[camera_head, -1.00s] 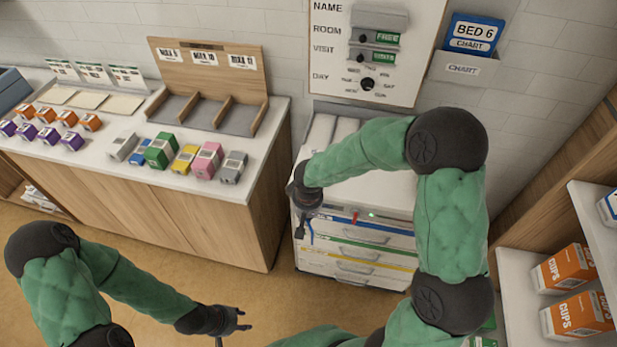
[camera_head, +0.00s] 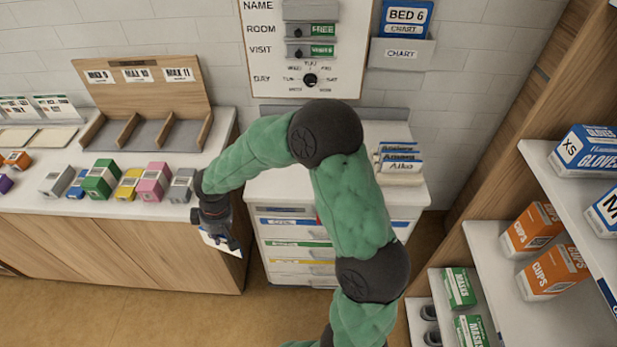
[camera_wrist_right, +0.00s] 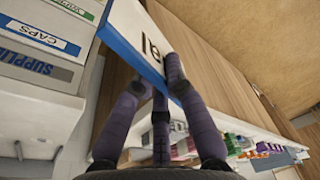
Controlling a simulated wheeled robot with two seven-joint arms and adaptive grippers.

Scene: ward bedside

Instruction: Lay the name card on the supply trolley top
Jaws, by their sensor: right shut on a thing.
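My right gripper (camera_head: 228,242) is shut on the name card (camera_head: 213,239), a white card with a blue strip. In the right wrist view the card (camera_wrist_right: 135,22) sits between the fingers (camera_wrist_right: 162,88), with part of its dark lettering hidden by them. The supply trolley (camera_head: 275,189) is white, with colour-striped drawers and a pale top, and stands at the middle. The gripper hangs just left of the trolley's front, with the card apart from the top. My right arm covers part of the top. My left gripper is out of view.
A counter (camera_head: 120,207) with small coloured boxes and a wooden divider rack (camera_head: 150,82) is left. A shelf (camera_head: 500,255) with cups and glove boxes is right. The trolley top's left part looks clear.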

